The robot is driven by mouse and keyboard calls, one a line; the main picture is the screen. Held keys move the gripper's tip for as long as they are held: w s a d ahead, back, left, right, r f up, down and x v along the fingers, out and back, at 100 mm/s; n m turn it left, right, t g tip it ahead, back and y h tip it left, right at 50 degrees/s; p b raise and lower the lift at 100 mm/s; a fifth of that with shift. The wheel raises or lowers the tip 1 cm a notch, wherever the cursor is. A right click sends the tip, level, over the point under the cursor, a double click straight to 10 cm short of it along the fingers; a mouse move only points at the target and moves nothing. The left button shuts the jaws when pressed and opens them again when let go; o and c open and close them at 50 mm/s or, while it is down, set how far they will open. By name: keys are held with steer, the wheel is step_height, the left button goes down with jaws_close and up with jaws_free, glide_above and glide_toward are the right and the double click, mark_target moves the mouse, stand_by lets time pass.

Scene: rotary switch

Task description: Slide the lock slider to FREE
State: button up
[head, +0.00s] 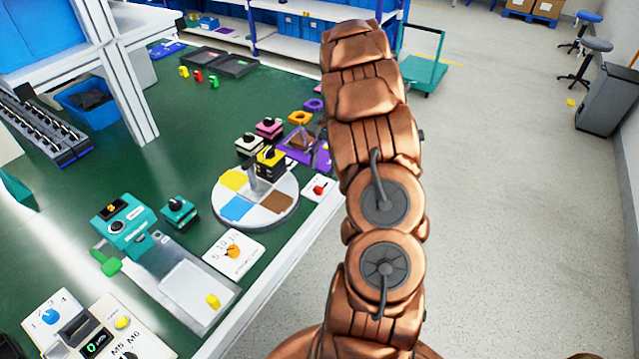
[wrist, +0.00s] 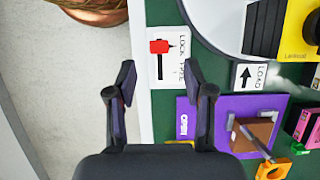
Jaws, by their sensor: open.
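The lock slider is a red knob (wrist: 160,46) on a white plate (wrist: 168,72) printed LOCK and FREE, at the table's edge. In the wrist view the knob sits at the upper end of a dark slot, beside the word LOCK; the slot runs down toward FREE. The red knob (head: 319,189) also shows in the head view, just left of my arm. My gripper (wrist: 160,80) is open and empty, its two fingertips on either side of the lower slot, apart from the knob. In the head view my arm hides the gripper.
A round turntable (head: 226,214) with a yellow-and-black block (head: 270,160) stands next to the plate. A purple holder (wrist: 228,108) and a LOAD arrow label (wrist: 249,77) are close to the right finger. Bare floor (wrist: 85,75) lies left of the table edge.

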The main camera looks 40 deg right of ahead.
mark_target(319, 188)
steer(key=shift+p+x, duration=0.6)
steer(key=shift+x, duration=2.45)
steer(key=shift+s, duration=0.1)
jaws_close()
